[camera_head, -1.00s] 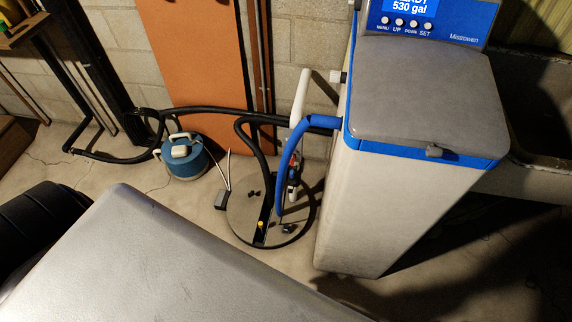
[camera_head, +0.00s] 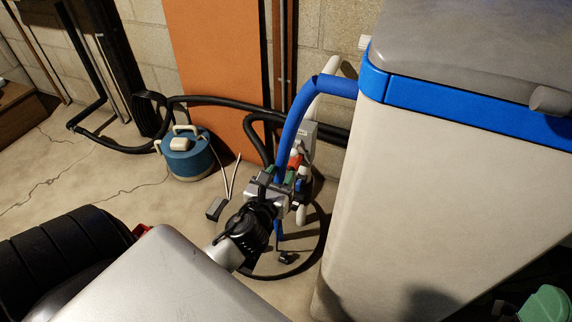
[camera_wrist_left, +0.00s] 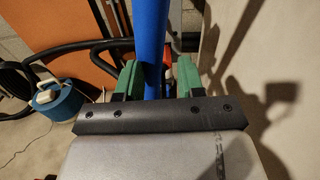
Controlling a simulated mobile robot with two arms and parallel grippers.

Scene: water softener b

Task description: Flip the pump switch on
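My left gripper (camera_head: 278,178) reaches down beside the blue hose, near a red part (camera_head: 295,160) and a white box (camera_head: 304,136) by the wall. The red part may be the pump switch; its on or off position cannot be read. In the left wrist view the green finger pads (camera_wrist_left: 157,78) are apart, with the blue hose (camera_wrist_left: 150,35) showing between them. I cannot tell whether they touch it. The red part (camera_wrist_left: 168,71) is mostly hidden behind the hose. My right gripper (camera_head: 545,304) is partly in view at the lower right; its opening cannot be judged.
The tall softener cabinet (camera_head: 440,190) stands close on the right. A blue round canister (camera_head: 187,158) with white handles stands left on the floor. Black hoses (camera_head: 225,101) run along the wall. A small black box (camera_head: 215,208) lies on the floor, near a partly hidden round pit cover.

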